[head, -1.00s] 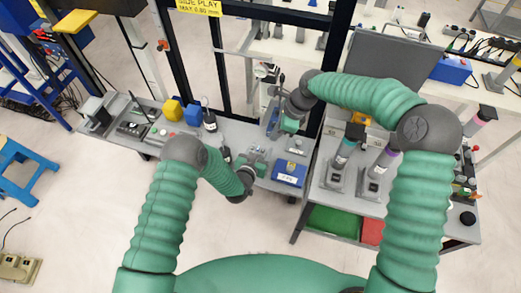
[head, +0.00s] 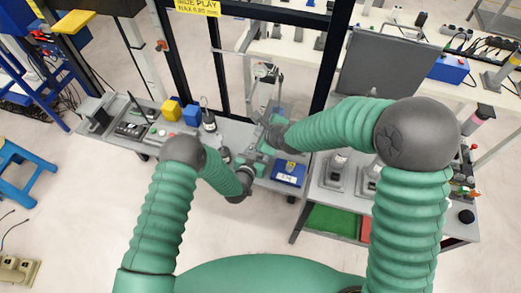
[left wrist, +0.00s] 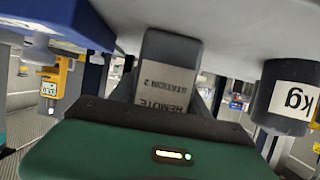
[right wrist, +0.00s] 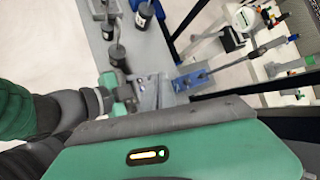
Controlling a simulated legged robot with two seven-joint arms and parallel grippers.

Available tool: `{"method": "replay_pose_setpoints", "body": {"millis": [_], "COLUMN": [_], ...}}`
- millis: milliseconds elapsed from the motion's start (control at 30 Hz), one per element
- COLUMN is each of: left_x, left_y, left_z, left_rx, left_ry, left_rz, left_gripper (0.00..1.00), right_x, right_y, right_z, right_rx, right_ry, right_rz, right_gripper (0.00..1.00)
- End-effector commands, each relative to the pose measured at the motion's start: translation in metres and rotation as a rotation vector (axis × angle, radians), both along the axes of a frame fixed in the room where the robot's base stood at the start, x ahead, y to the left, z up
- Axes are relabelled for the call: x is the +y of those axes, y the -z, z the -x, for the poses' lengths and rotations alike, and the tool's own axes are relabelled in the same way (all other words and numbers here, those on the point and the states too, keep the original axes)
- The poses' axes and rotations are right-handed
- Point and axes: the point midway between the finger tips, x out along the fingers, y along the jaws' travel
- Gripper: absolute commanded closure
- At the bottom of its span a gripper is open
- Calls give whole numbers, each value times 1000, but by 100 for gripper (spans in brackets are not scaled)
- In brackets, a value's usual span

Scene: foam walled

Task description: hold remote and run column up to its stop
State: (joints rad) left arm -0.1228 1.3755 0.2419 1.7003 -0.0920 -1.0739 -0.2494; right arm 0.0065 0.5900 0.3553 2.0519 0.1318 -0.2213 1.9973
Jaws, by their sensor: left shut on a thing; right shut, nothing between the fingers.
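My left gripper (head: 256,162) is low over the grey bench. It is shut on the grey remote (left wrist: 168,72), labelled REMOTE STATION 2, in the left wrist view. In the head view the remote is too small and covered to make out. My right gripper (head: 270,136) is shut and empty, close to my left gripper; its fingers show blurred in the right wrist view (right wrist: 160,92). I cannot tell whether it touches the remote. I cannot tell for sure which upright is the column; a small post with a blue base (right wrist: 190,80) stands beyond my right gripper.
A blue box (head: 289,172) sits right of the grippers on the grey bench (head: 235,132). Dark weights (head: 209,122) and yellow and blue blocks (head: 172,109) stand to the left. A black frame (head: 335,50) rises behind. In the left wrist view a kg weight (left wrist: 290,97) is near.

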Motion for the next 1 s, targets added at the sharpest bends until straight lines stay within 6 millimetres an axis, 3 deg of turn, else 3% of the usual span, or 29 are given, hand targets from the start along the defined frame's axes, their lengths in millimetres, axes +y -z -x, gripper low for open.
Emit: {"method": "replay_pose_setpoints", "body": {"millis": [467,1000], "left_x": [0,0], "left_y": [0,0], "left_z": [0,0], "left_rx": [-1,-1], "left_ry": [0,0], "left_rz": [0,0], "left_gripper": [92,92], "right_x": [-6,-6], "right_y": [-3,67], "right_z": [-1,0], "right_rx": [-44,-42], "right_ry": [30,31], "right_rz": [2,1], "right_gripper": [100,100]}}
